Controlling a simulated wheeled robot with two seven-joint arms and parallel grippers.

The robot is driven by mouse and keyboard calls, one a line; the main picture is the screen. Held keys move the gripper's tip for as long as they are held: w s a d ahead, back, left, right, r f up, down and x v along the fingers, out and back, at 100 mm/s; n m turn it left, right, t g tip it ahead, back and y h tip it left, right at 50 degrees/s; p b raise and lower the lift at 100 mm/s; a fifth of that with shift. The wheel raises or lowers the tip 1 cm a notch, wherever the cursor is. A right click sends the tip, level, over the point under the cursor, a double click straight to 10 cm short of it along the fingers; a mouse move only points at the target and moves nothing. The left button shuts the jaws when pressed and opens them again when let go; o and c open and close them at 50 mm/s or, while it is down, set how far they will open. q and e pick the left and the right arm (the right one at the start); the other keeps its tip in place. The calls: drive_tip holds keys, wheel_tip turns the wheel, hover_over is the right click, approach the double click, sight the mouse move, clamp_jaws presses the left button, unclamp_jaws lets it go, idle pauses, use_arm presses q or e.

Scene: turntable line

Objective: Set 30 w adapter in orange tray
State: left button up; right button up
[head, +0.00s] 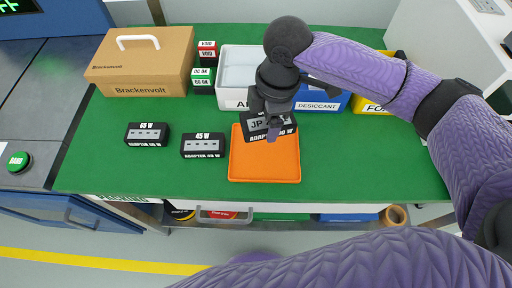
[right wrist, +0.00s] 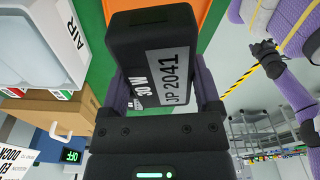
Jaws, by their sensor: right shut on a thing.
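The 30 W adapter (right wrist: 150,55) is a black block with a grey label reading "30 W" and "JP 2041" in the right wrist view. My right gripper (head: 272,112) is shut on it. In the head view the held adapter (head: 284,130) is over the back part of the orange tray (head: 265,168); whether it touches the tray is unclear. The tray is a flat square on the green table, and its visible front part is empty. The 45 W adapter (head: 203,146) and the 65 W adapter (head: 147,134) lie on the table left of the tray. My left gripper does not show.
A cardboard Brackenvolt box (head: 140,75) stands at the back left. Red and green small boxes (head: 203,80), a white bin (head: 238,60), a blue desiccant bin (head: 318,101) and a yellow bin (head: 369,106) line the back. The green table (head: 370,165) is clear right of the tray.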

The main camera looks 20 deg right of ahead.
sight(263, 153)
drive_tip(key=shift+w+a+f+n, duration=0.1)
drive_tip(key=shift+f+n, duration=0.05)
drive_tip(key=shift+n, duration=0.35)
use_arm(q)
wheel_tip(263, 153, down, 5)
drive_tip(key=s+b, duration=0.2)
drive_tip(key=b, duration=0.3)
use_arm(e)
drive_tip(key=shift+n, duration=0.3)
wheel_tip(263, 153, down, 10)
drive_tip(key=shift+f, duration=0.25)
drive_tip(key=shift+r, duration=0.15)
drive_tip(key=o, duration=1.3)
drive_tip(key=shift+c, duration=0.2)
drive_tip(key=r+p, duration=0.2)
drive_tip(key=r, duration=0.1)
drive_tip(key=d+r+p, duration=0.1)
drive_tip(key=r+p, duration=0.1)
drive_tip(key=r, duration=0.2)
drive_tip(key=r+p, duration=0.1)
drive_tip(key=r, duration=0.3)
drive_tip(key=shift+w+d+r+p, duration=0.1)
drive_tip(key=shift+d+r+p, duration=0.05)
drive_tip(key=shift+p, duration=0.25)
drive_tip(key=shift+r, duration=0.3)
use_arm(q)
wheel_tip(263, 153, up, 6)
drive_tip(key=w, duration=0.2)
use_arm(e)
drive_tip(key=shift+d+r, duration=0.1)
